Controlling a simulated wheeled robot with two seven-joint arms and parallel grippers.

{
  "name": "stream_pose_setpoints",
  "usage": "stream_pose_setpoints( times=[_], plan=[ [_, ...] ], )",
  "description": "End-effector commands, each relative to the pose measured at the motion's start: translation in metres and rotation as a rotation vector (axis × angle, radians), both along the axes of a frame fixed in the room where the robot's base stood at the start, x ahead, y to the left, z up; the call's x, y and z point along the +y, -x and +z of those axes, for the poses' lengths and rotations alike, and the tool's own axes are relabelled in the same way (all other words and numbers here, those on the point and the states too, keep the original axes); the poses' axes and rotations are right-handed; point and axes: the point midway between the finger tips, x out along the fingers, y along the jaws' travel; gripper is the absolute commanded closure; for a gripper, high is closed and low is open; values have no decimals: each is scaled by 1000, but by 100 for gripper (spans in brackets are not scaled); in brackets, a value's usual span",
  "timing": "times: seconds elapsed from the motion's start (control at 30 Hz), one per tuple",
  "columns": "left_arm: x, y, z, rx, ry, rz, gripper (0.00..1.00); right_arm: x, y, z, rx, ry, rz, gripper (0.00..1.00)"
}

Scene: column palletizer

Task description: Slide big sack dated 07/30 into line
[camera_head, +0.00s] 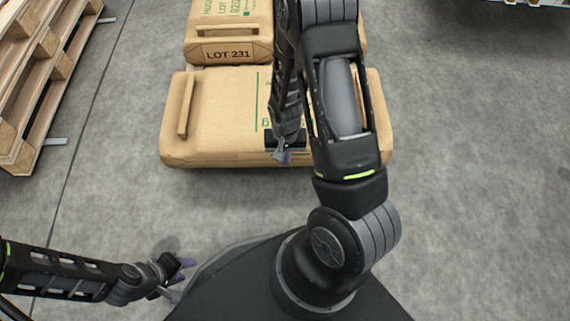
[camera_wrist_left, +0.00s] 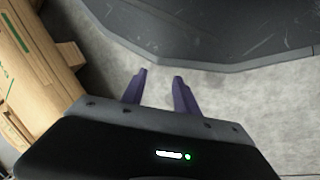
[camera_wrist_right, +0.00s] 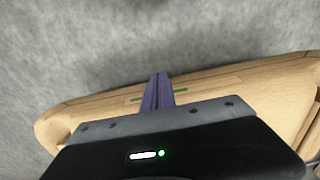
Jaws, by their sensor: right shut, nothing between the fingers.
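A big tan sack (camera_head: 215,115) with a green line lies flat nearest me in the head view, its right part hidden by my right arm. A second tan sack (camera_head: 228,52) marked LOT 231 lies just behind it. I cannot read a 07/30 date on either. My right gripper (camera_head: 284,156) is shut and empty at the near edge of the front sack; in the right wrist view its fingers (camera_wrist_right: 158,90) are together over the tan sack (camera_wrist_right: 245,90). I cannot tell whether they touch it. My left gripper (camera_head: 180,272) is open and empty, low over the floor, apart from the sacks.
A wooden pallet stack (camera_head: 38,85) stands at the far left with metal feet jutting out. A metal-edged thing shows at the top right corner. The grey floor (camera_head: 470,170) is clear to the right and between the pallets and sacks.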

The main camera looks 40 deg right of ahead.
Motion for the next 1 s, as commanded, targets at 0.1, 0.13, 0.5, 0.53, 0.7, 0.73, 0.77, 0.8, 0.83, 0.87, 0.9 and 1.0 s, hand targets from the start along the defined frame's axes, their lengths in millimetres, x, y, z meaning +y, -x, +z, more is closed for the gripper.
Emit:
stream_pose_setpoints(
  times=[0.1,0.13,0.5,0.53,0.7,0.73,0.77,0.8,0.83,0.87,0.9,1.0],
  plan=[
    [0,0,0,0,0,0,64,0,0,-1,1,-1,1,100],
    [0,0,-1,0,0,0,64,0,0,-2,1,-1,1,100],
    [4,-4,-21,-6,-5,9,64,0,1,-47,3,-1,1,100],
    [4,-4,-24,-7,-6,10,64,0,1,-52,3,-1,1,100],
    [4,-7,-40,-15,-8,15,64,0,1,-88,3,-1,1,100],
    [4,-8,-43,-17,-9,15,64,0,2,-95,3,-1,1,100],
    [4,-8,-45,-18,-9,16,64,1,1,-100,3,-1,2,100],
    [4,-9,-48,-19,-9,16,64,1,1,-108,2,-1,2,100],
    [4,-9,-49,-20,-9,17,64,-3,-5,-106,-4,0,-1,100],
    [4,-9,-51,-21,-10,17,64,-7,-10,-105,-5,0,-1,100],
    [4,-10,-53,-22,-10,17,64,-11,-15,-104,-6,1,-1,100],
    [4,-10,-56,-25,-10,19,64,-18,-24,-103,-3,0,-1,100]
  ],
)
